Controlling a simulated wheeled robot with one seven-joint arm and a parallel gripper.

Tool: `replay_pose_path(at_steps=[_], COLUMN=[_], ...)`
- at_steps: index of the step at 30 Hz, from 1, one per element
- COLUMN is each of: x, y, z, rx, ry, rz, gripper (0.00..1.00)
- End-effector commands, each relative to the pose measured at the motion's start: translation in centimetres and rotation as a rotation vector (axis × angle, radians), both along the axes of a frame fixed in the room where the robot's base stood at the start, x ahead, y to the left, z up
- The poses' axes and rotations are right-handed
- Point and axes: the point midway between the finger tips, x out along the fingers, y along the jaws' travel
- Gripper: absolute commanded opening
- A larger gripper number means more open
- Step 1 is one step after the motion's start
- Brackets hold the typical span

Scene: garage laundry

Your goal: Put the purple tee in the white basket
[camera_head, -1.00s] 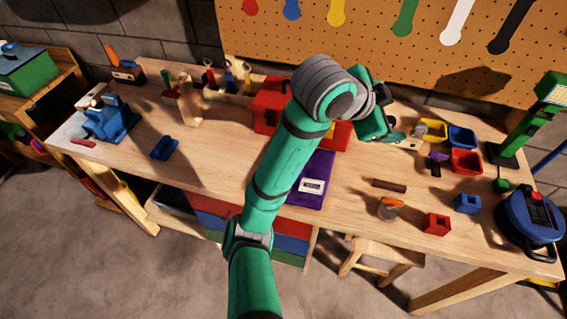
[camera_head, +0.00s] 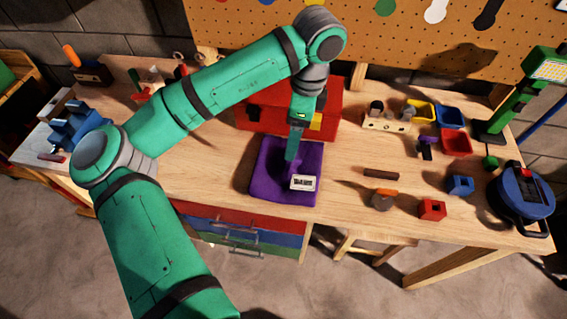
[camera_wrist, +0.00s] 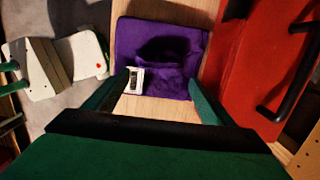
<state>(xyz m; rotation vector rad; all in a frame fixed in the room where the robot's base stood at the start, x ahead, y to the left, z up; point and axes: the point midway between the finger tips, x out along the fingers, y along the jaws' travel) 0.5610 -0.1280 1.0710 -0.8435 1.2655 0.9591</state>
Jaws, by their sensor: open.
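The purple tee (camera_head: 266,178) lies folded flat on the workbench, with a white label patch near its front edge. My gripper (camera_head: 291,160) points down over the tee, close above it. Whether the fingertips touch the cloth cannot be told. In the wrist view the tee (camera_wrist: 180,40) lies ahead, between and beyond the two open fingers of my gripper (camera_wrist: 165,92), with a dark shadow on it. Nothing is held. No white basket shows in these views.
A red toolbox (camera_head: 262,112) stands right behind the tee; it also shows in the wrist view (camera_wrist: 262,60). Small bins (camera_head: 456,142), blocks and a blue cable reel (camera_head: 526,210) occupy the right side. Bare bench (camera_head: 210,165) lies left of the tee.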

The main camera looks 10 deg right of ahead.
Motion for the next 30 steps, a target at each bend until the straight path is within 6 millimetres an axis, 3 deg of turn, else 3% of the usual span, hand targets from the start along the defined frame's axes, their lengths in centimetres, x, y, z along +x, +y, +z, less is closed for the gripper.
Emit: replay_pose_path(at_steps=[6,14,22,30], x=[0.1,0.1,0.4,0.5], y=[0.2,0.1,0.9,1.1], z=[-3.2,-5.0,-8.5,-9.6], rx=[-0.002,-0.003,-0.002,-0.004], ry=[0.001,-0.001,-0.001,-0.001], rz=[-0.002,-0.008,-0.003,-0.002], gripper=[0.77,0.77,0.77,0.77])
